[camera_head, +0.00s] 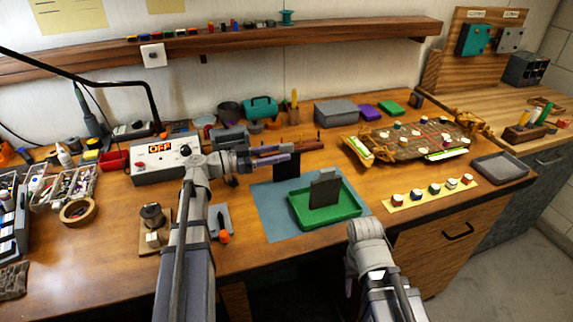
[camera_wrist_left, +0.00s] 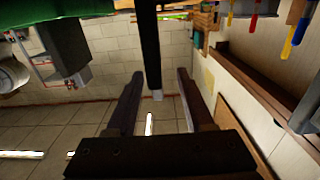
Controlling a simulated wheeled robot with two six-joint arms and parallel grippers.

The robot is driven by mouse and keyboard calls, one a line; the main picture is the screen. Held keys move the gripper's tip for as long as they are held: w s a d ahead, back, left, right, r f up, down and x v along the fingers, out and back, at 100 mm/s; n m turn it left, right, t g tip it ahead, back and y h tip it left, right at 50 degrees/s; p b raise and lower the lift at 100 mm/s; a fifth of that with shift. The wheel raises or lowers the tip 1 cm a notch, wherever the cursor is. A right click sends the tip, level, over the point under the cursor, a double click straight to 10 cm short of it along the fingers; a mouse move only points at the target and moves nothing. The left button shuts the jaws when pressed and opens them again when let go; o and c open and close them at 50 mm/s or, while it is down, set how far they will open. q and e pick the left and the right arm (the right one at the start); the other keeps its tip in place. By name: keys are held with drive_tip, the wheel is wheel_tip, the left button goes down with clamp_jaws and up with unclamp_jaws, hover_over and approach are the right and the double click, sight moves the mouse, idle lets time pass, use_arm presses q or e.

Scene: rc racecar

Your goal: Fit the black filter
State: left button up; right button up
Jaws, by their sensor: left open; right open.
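A thin black plate, which looks like the black filter (camera_head: 286,167), stands upright at the back edge of the blue mat (camera_head: 262,207). My left gripper (camera_head: 294,152) is over it, with its fingers open. In the left wrist view, the black plate (camera_wrist_left: 150,45) shows edge-on, lying between the two spread fingers (camera_wrist_left: 158,95) with a gap on both sides. A dark grey panel (camera_head: 325,190) stands upright in the green tray (camera_head: 352,207); it also shows in the left wrist view (camera_wrist_left: 65,50). My right arm is at the lower middle; its fingertips do not show.
The grey control box (camera_head: 165,172) with an OFF display stands left of my left gripper. The car chassis (camera_head: 415,138) stands on the right, with a strip of several colored knobs (camera_head: 433,190) in front.

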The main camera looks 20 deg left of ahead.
sight(293, 148)
use_arm(q)
drive_tip(key=shift+r+p+x, duration=0.2)
drive_tip(key=shift+x, duration=0.75)
drive_tip(key=shift+r+p+x, duration=0.15)
drive_tip(key=shift+x, duration=0.8)
drive_tip(key=shift+r+p+x, duration=0.2)
drive_tip(key=shift+x, duration=0.75)
drive_tip(key=shift+s+d, duration=0.1)
drive_tip(key=shift+s, duration=0.15)
clamp_jaws()
